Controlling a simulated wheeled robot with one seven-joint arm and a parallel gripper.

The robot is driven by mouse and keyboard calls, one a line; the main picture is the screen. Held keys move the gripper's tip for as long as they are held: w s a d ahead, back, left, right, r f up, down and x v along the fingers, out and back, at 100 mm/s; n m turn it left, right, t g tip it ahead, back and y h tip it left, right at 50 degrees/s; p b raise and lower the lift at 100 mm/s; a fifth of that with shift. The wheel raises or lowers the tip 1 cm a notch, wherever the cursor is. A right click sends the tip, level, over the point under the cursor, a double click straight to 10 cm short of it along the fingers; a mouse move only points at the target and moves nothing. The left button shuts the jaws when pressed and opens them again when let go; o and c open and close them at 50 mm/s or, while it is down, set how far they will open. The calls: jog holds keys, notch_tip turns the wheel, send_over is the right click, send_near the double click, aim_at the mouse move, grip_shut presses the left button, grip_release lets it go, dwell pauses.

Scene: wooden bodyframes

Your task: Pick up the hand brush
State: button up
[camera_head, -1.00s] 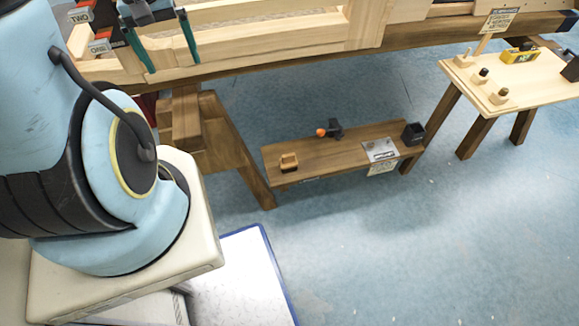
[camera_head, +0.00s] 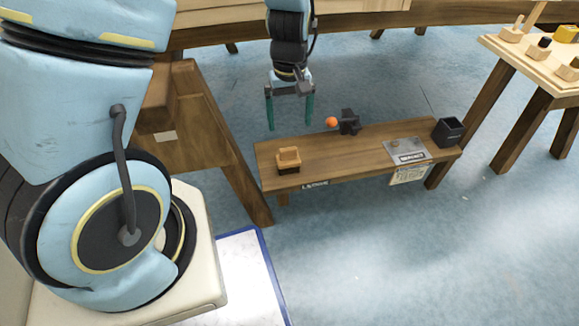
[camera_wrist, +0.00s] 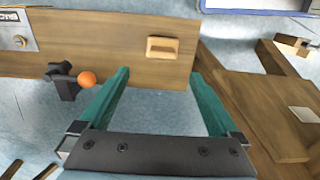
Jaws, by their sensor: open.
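The hand brush, as I take it, is the small tan wooden block-like thing with a raised grip (camera_head: 288,158). It lies near the left end of the low wooden bench (camera_head: 345,158). It also shows in the wrist view (camera_wrist: 163,48), beyond the fingertips and roughly centred between them. My gripper (camera_head: 290,122) has two green fingers spread wide and pointing down. It hangs above and behind the bench's left part, apart from the brush. In the wrist view the space between the fingers (camera_wrist: 160,78) is empty, with bench edge and floor behind.
A metal plate (camera_head: 407,151) and a black open box (camera_head: 448,131) are at the right. A wooden trestle leg (camera_head: 235,165) stands close at the left.

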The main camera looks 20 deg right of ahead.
aim_at(288, 149)
notch_tip(288, 149, down, 6)
jog(key=shift+r+b, duration=0.1)
jog(key=shift+b, duration=0.75)
jog(key=f+b, duration=0.2)
jog(key=f, duration=0.3)
jog(key=shift+a, duration=0.2)
jog(key=shift+c, duration=0.2)
grip_shut()
notch_tip(288, 149, up, 10)
jog(key=p, duration=0.3)
